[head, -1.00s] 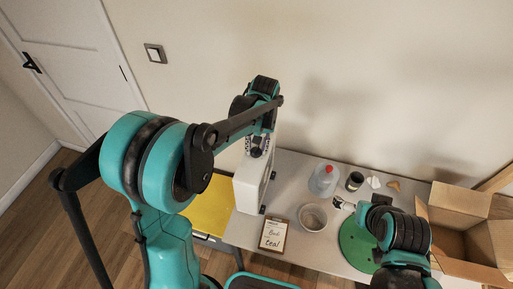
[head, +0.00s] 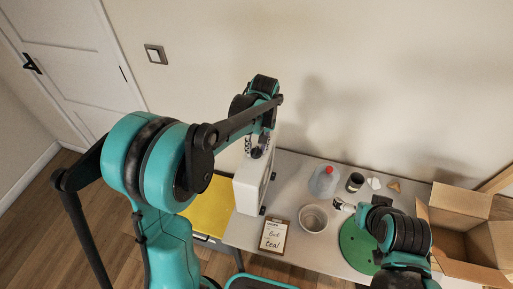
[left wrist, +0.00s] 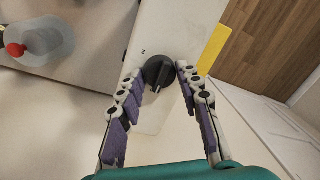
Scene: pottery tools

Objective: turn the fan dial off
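The fan is a white upright box (head: 248,188) at the left end of the table in the head view. Its black dial (left wrist: 158,72) with a pale pointer line shows in the left wrist view on the fan's white face (left wrist: 180,30). My left gripper (left wrist: 158,70) is open, with one fingertip on each side of the dial and close to it; I cannot tell whether they touch. In the head view the left gripper (head: 257,148) is at the fan's top, hiding the dial. My right gripper (head: 343,205) is partly hidden by its arm, low over the table.
A clipboard (head: 274,236), a bowl (head: 313,218), a red-capped bottle (head: 323,182), a dark cup (head: 355,182) and a green disc (head: 355,247) are on the grey table (head: 290,170). An open cardboard box (head: 462,240) is at right. A yellow surface (head: 211,207) lies left of the fan.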

